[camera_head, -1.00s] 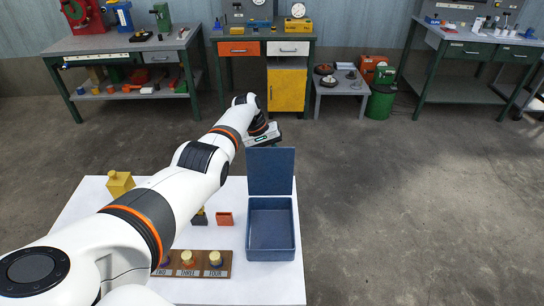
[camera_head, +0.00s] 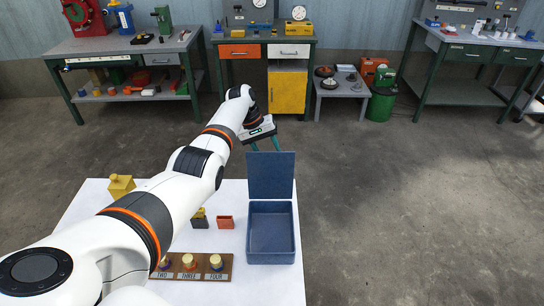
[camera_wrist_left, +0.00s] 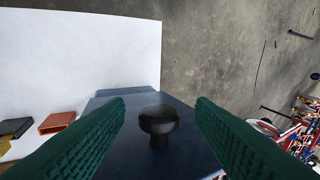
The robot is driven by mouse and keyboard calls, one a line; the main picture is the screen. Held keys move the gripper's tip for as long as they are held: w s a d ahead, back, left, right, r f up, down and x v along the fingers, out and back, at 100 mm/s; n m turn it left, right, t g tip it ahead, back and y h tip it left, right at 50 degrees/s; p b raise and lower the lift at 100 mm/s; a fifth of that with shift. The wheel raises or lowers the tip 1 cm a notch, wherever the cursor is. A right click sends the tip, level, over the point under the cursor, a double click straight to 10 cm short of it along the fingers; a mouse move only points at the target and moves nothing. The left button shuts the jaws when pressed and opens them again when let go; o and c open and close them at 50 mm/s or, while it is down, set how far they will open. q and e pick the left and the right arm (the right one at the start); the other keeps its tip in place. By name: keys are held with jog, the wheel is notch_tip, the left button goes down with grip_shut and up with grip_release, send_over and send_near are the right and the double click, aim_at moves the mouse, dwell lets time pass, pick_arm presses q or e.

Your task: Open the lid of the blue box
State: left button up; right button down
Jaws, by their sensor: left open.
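The blue box (camera_head: 271,256) stands on the white table at its right side. Its lid (camera_head: 271,175) stands upright at the box's far edge, and the box's inside shows empty. My left gripper (camera_head: 265,146) is behind the lid, near its upper left corner, open with its green fingers pointing down. In the left wrist view the fingers (camera_wrist_left: 160,124) are apart, with a black knob (camera_wrist_left: 158,122) on the blue lid (camera_wrist_left: 185,145) showing between them; I cannot tell whether they touch it. My right gripper is not in view.
On the white table (camera_head: 285,287) are a yellow block (camera_head: 120,185), an orange open box (camera_head: 226,222), a dark piece with a yellow top (camera_head: 199,219) and a wooden board (camera_head: 205,272) with labelled knobs. Workbenches stand far behind; the floor to the right is clear.

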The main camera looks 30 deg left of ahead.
pick_arm(q)
jog(key=v, duration=0.7)
jog(key=shift+r, duration=0.3)
jog(key=shift+a, duration=0.1)
